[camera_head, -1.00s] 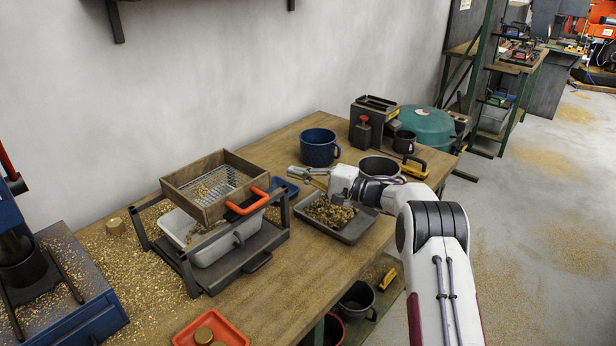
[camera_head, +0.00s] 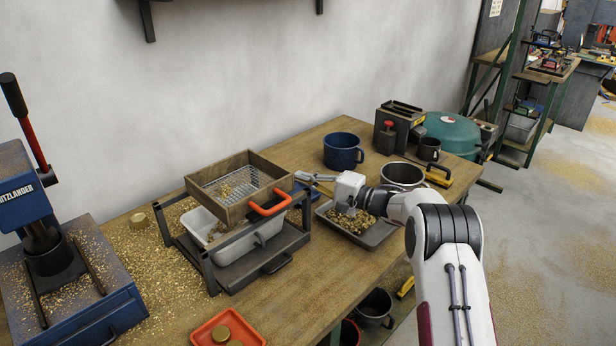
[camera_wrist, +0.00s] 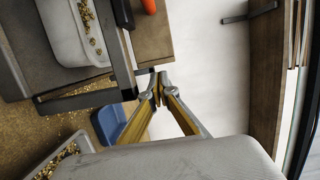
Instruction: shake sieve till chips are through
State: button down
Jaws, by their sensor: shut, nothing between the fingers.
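The sieve (camera_head: 212,214) is a wooden box frame with a wire mesh floor and an orange handle (camera_head: 270,204) on its near right side. Some brass chips lie on the mesh. It sits on a dark rail stand above a white tub (camera_head: 268,232) holding chips. The tub also shows in the wrist view (camera_wrist: 66,35). My gripper (camera_head: 300,177) is just right of the sieve, apart from the handle. In the wrist view its fingertips (camera_wrist: 158,84) meet, with nothing between them; the sieve's wooden side (camera_wrist: 150,38) and orange handle end (camera_wrist: 149,6) are just beyond.
A dark tray (camera_head: 374,237) of chips lies under my wrist. A blue pot (camera_head: 343,150) and a steel pot (camera_head: 402,174) stand behind. Loose chips cover the bench's left part.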

jog(key=shift+s+a, duration=0.25)
jog(key=shift+s, duration=0.05)
dwell(0.4)
jog(key=shift+s+a, duration=2.45)
jog(key=shift+a+f, duration=0.1)
jog(key=shift+w+d, duration=1.55)
jog(key=shift+d, duration=0.1)
send_near(293, 183)
jog(key=shift+s+d, duration=0.1)
jog(key=shift+d, duration=0.25)
